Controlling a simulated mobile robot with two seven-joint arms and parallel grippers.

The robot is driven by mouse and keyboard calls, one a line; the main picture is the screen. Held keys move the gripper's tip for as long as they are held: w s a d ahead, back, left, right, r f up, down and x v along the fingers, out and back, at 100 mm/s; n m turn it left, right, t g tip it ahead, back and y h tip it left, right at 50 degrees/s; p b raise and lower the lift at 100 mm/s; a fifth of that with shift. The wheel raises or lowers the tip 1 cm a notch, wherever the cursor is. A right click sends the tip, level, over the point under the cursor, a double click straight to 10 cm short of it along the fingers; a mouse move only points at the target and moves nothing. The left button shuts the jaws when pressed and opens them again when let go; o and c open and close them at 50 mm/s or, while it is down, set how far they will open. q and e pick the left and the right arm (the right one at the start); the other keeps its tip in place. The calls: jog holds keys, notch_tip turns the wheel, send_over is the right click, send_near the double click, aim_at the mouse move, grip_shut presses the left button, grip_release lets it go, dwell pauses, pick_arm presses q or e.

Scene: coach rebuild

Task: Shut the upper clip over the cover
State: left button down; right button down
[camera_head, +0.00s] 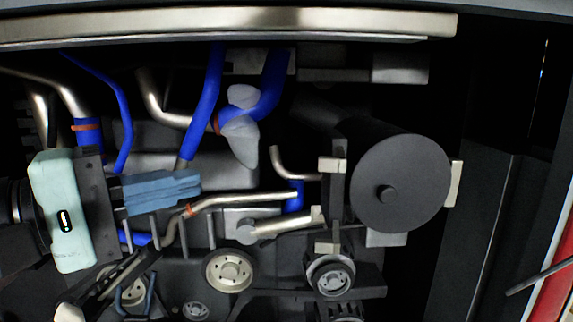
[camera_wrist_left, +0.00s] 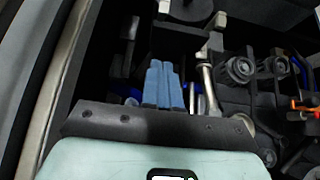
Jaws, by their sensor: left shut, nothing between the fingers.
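The cover appears to be the large dark round drum end (camera_head: 400,185) with a small central knob, right of centre in the head view. A pale upper clip (camera_head: 332,166) is at its upper left, and a lower pale clip (camera_head: 327,243) sits below. I cannot tell whether either is shut. My left gripper (camera_head: 199,182), with pale green body and blue fingers, is left of the cover and apart from both clips. Its fingers are together and empty. They also show together in the left wrist view (camera_wrist_left: 165,65). My right gripper is not in view.
Blue hoses (camera_head: 205,105) and metal pipes (camera_head: 240,197) run between the gripper and the cover. A white lobed part (camera_head: 241,125) is above the fingers. Pulleys (camera_head: 229,270) lie below. A pale metal rail (camera_head: 230,22) crosses the top. A dark gap lies right of the cover.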

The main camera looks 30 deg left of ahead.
aim_at(332, 158)
pick_arm(q)
jog(key=shift+d, duration=0.1)
